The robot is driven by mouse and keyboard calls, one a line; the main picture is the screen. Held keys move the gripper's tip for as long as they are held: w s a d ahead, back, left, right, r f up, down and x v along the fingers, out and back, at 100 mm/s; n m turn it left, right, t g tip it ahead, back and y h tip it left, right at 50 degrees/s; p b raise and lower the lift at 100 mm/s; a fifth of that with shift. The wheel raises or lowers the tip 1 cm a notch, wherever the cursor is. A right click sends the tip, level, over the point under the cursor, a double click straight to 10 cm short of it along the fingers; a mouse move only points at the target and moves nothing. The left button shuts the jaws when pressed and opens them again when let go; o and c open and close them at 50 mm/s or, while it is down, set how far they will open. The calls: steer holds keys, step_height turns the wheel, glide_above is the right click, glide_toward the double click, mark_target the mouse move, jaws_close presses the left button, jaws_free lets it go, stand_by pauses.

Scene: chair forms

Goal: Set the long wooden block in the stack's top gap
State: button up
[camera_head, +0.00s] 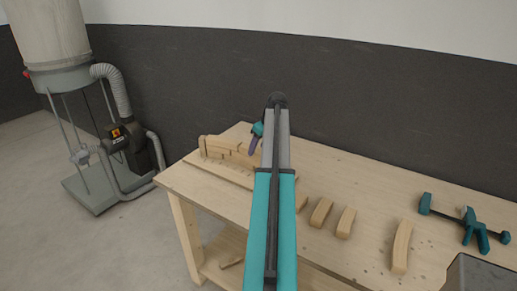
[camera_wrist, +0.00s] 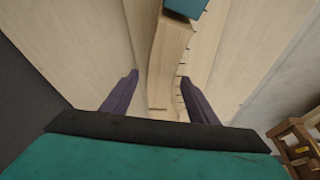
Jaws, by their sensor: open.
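The stack (camera_head: 226,145) is a low, curved wooden form of several pieces on a board at the left end of the bench. In the wrist view, the pale curved wood of the stack (camera_wrist: 171,48) runs between my fingers, with small dark slots along its right side. My gripper (camera_head: 254,143) is at the right end of the stack, partly hidden by my arm. Its purple fingers (camera_wrist: 159,77) are spread apart, one on each side of the wood. I cannot tell which piece is the long wooden block, or make out the top gap clearly.
Loose curved blocks (camera_head: 321,212) lie right of my arm, with a longer one (camera_head: 402,246) farther right. A teal clamp (camera_head: 468,224) lies at the bench's right. A dust collector (camera_head: 65,80) stands left of the bench. The bench's back middle is clear.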

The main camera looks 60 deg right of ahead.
steer(key=b+v, duration=0.2)
steer(key=v, duration=0.9)
steer(key=shift+r, duration=0.25)
steer(key=shift+a+r, duration=0.1)
stand_by(0.5)
